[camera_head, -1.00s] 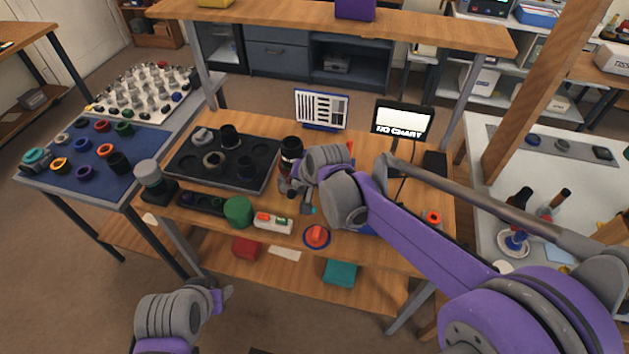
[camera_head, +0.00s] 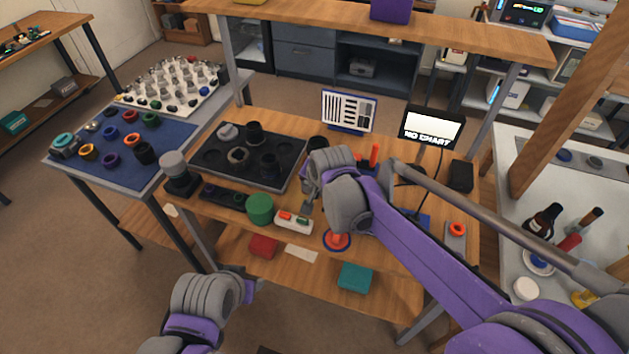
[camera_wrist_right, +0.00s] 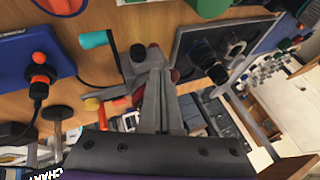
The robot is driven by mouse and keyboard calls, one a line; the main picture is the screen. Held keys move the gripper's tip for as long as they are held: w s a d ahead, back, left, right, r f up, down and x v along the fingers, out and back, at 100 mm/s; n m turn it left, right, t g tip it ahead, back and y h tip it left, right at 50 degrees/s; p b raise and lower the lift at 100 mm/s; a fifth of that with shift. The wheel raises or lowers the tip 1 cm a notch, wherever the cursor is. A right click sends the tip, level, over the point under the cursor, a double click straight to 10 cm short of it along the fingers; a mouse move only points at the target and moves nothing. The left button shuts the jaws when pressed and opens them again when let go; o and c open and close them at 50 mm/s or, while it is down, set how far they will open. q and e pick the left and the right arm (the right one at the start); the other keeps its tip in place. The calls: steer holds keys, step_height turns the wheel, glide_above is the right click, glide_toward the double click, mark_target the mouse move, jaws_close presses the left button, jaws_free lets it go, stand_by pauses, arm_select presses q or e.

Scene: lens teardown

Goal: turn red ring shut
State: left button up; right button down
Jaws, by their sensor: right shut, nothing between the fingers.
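A dark upright lens (camera_head: 317,143) stands on the bench in the head view. My right wrist and gripper (camera_head: 308,206) hide its lower part, so no red ring shows clearly there. In the right wrist view my right gripper (camera_wrist_right: 157,70) is shut, its two fingers together with nothing between them. A dark red rounded part (camera_wrist_right: 173,75) shows just behind the fingertips; I cannot tell whether they touch it. My left gripper (camera_head: 252,285) hangs low in front of the bench, away from the lens; its fingers are too small to read.
A black tray (camera_head: 208,168) with lens parts lies left of the lens. A green cylinder (camera_head: 259,208), a white box with coloured buttons (camera_head: 293,222) and a red knob on a blue disc (camera_head: 337,239) sit along the front edge. A lit chart screen (camera_head: 432,128) stands behind right.

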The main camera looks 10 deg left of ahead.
steer(key=shift+w+d, duration=0.1)
steer(key=shift+d, duration=0.05)
steer(key=shift+w+d, duration=0.4)
steer(key=shift+d, duration=0.15)
